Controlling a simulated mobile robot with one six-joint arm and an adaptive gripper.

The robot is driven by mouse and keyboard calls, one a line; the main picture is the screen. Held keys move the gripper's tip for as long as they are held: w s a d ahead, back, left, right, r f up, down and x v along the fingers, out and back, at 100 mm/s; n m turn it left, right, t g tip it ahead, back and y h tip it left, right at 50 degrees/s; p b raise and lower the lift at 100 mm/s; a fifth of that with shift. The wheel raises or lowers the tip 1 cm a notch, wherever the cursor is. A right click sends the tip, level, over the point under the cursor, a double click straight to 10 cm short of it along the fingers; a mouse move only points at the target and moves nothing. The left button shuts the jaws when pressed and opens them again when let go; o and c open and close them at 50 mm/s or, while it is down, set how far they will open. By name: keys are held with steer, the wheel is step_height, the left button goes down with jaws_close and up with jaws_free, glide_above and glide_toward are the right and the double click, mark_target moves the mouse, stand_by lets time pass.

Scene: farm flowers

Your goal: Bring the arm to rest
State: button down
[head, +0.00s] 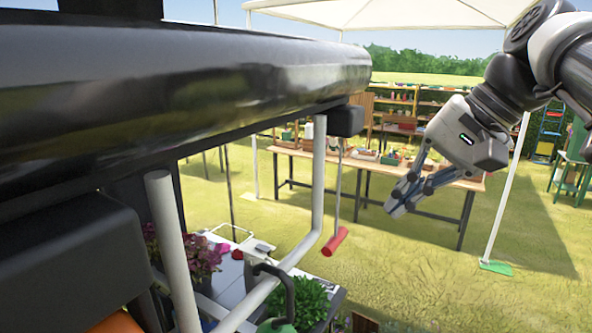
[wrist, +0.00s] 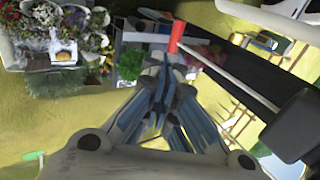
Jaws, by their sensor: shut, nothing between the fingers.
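My gripper (head: 398,206) hangs from my arm on the right side of the head view, pointing down and to the left over open grass. Its fingers are together with nothing between them. In the wrist view my gripper (wrist: 160,72) shows at the centre with its fingers closed. A red handle (head: 335,241) hangs on a thin rod left of the gripper in the head view, apart from it. The red handle also shows in the wrist view (wrist: 177,36), just beyond the fingertips.
A large dark beam (head: 200,90) and pale bent tubes (head: 318,185) fill the left. Below them stands a table with pink flowers (head: 203,256) and a green plant (head: 300,300). A long wooden table (head: 375,165) with pots stands behind. Grass at the lower right is clear.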

steer(key=s+a+f+n+h+b, duration=0.1)
steer(key=s+f+b, duration=0.5)
steer(key=f, duration=1.2)
steer(key=s+a+f+n+h+b, duration=0.2)
steer(key=s+f+b, duration=0.4)
steer(key=f+b, duration=0.6)
steer(key=s+a+f+n+h+b, duration=0.2)
steer(key=f+b, duration=0.8)
steer(key=f, duration=1.3)
steer(key=s+n, duration=0.2)
steer(key=s, duration=0.2)
steer(key=shift+a+f+t, duration=0.3)
steer(key=shift+a+t, duration=0.05)
steer(key=shift+t, duration=0.05)
